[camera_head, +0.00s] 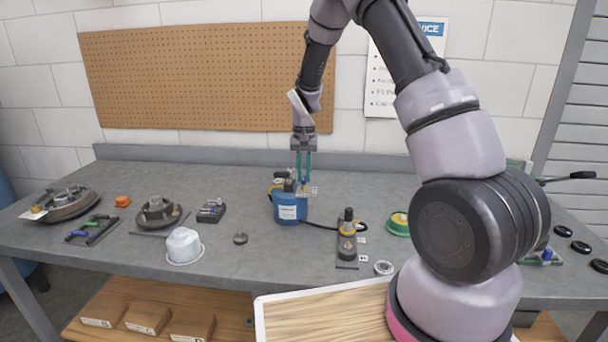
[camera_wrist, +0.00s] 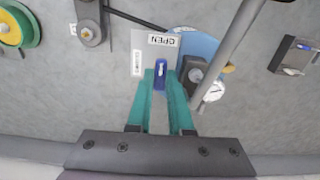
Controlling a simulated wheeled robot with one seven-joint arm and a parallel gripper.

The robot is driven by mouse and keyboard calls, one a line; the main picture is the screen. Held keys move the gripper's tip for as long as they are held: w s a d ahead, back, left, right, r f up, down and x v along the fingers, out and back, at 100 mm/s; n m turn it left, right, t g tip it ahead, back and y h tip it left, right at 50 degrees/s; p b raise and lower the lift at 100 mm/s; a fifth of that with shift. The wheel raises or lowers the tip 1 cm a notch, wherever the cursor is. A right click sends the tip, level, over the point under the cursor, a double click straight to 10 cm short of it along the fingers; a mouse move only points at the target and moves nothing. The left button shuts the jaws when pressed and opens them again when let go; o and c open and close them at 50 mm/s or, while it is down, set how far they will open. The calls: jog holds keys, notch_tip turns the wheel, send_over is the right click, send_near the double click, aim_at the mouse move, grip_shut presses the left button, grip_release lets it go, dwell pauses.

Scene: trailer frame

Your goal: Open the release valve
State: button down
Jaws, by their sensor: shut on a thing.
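The blue release valve handle (camera_wrist: 160,72) stands on a pale plate (camera_wrist: 140,52) in the wrist view. The plate has an "OPEN" label at one edge and a second label, too small to read, along its side. My gripper (camera_wrist: 161,84) has its teal fingers closed on the handle, one on each side. The handle lies roughly in line with the fingers. In the head view my gripper (camera_head: 304,177) points straight down at the top of a blue pump unit (camera_head: 288,211) on the bench. The valve is small there and partly hidden by the fingers.
The grey bench (camera_head: 220,260) holds a black hand pump (camera_head: 347,240) right of the blue unit, a green-rimmed spool (camera_head: 398,223), a white cup (camera_head: 184,245) and several parts at left. A gauge (camera_wrist: 214,91) and a grey bar (camera_wrist: 232,50) stand close right of the fingers.

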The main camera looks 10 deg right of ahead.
aim_at(304, 178)
dwell(0.5)
jog(key=c, duration=0.8)
grip_release()
notch_tip(304, 178, up, 11)
jog(key=shift+f, duration=0.1)
